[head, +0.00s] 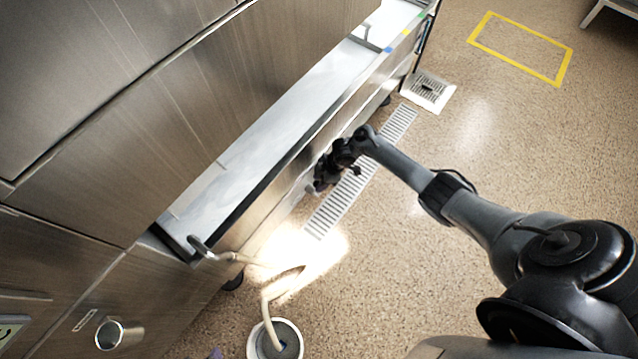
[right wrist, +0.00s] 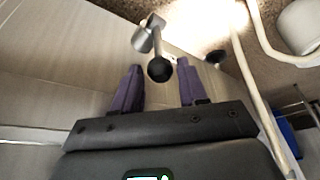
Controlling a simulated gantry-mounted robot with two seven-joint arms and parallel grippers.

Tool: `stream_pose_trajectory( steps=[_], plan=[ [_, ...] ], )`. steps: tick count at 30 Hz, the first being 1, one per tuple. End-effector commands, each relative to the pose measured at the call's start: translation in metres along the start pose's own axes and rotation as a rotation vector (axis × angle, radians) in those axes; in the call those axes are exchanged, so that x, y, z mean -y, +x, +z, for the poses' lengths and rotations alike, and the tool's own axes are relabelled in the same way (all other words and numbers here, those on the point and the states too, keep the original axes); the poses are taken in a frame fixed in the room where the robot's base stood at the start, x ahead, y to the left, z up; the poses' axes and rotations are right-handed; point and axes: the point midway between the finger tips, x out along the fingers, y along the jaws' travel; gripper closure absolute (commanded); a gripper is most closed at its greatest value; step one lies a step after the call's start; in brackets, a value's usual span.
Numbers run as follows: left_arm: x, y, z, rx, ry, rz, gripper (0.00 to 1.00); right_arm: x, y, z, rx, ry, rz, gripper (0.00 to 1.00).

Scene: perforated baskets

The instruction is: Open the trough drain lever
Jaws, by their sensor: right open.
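The drain lever (right wrist: 148,36) shows in the right wrist view as a short metal fitting and rod ending in a black ball knob. My right gripper (right wrist: 161,66) is open, with one purple finger on each side of the knob and a visible gap to each. Whether the fingers reach past the knob in depth is unclear. In the head view my right gripper (head: 319,184) is low against the front of the long steel trough (head: 290,122), and the arm hides most of the lever. Of my left gripper, only a small purple tip (head: 215,353) seems to show at the bottom edge.
A pale hose (head: 268,300) runs from the trough's near end to a round bucket (head: 257,340) on the floor. A slotted floor drain (head: 345,200) lies below the gripper. Steel cabinets (head: 200,110) stand at left. The floor at right is open.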

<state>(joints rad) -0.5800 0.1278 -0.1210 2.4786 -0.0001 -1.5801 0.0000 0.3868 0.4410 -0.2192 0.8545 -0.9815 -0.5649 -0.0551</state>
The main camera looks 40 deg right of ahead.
Motion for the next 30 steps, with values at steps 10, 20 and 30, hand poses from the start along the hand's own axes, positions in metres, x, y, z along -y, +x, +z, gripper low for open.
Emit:
stream_pose_trajectory(
  steps=[10,20,30],
  plan=[
    [-0.002,0.0042,0.0007,-0.002,-0.01,0.006,0.34,0.0003,0.0072,-0.0002,0.0,-0.001,0.0,0.57],
    [-0.0029,0.0039,0.0003,-0.004,-0.013,0.009,0.34,0.0003,0.0072,-0.0003,0.0,-0.001,0.0,0.94],
    [-0.0005,0.0028,0.0006,-0.002,-0.004,0.002,0.34,0.0009,0.0065,0.0006,-0.005,-0.001,0.004,1.0]
  ],
)
